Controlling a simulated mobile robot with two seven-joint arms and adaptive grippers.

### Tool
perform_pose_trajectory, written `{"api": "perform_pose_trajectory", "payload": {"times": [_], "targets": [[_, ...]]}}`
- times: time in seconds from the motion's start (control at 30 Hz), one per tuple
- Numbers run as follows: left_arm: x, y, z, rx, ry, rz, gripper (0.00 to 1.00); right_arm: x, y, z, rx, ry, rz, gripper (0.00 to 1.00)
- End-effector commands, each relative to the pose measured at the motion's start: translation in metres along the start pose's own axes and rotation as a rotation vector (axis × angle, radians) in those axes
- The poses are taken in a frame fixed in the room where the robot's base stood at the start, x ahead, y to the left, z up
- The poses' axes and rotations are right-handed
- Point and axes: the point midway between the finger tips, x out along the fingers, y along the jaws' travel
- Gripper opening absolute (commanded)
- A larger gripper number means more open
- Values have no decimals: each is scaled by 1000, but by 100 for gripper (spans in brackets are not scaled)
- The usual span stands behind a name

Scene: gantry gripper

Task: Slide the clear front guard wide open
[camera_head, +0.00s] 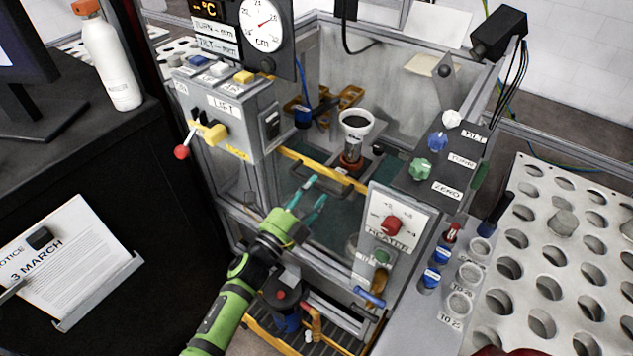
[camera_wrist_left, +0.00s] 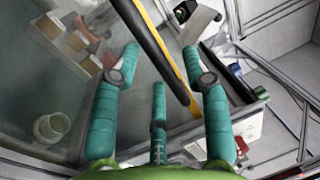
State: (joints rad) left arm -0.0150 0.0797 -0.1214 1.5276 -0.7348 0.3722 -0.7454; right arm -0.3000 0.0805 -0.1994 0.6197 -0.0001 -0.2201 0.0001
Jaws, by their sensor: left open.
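The clear front guard has a yellow top strip (camera_head: 300,158) and spans the cell's front between the lift box and the heater panel. A dark bar handle (camera_head: 335,178) runs just below the strip. My left gripper (camera_head: 314,191) is open in front of the guard, its teal fingers pointing up toward the handle. In the left wrist view, the dark bar (camera_wrist_left: 160,45) with its yellow edge crosses between the spread fingers (camera_wrist_left: 160,58). I cannot tell whether any finger touches it.
The lift box (camera_head: 222,110) with its red-knobbed lever stands left of the guard. The heater panel (camera_head: 392,222) stands close on the right. Inside the cell is a white-rimmed funnel (camera_head: 357,122). A perforated table (camera_head: 545,290) lies at the right, and a black desk (camera_head: 130,190) at the left.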

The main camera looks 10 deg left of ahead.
Motion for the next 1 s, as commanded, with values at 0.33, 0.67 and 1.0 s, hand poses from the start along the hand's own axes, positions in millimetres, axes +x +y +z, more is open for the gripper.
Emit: {"api": "perform_pose_trajectory", "payload": {"times": [0.33,0.67,1.0], "targets": [[19,1,0,0,0,2,46,-4,0,0,0,0,-1,60],[18,1,0,-1,0,2,0,-4,-1,0,0,0,-1,60],[15,18,0,-1,0,4,0,12,-1,1,0,0,-1,60]]}}
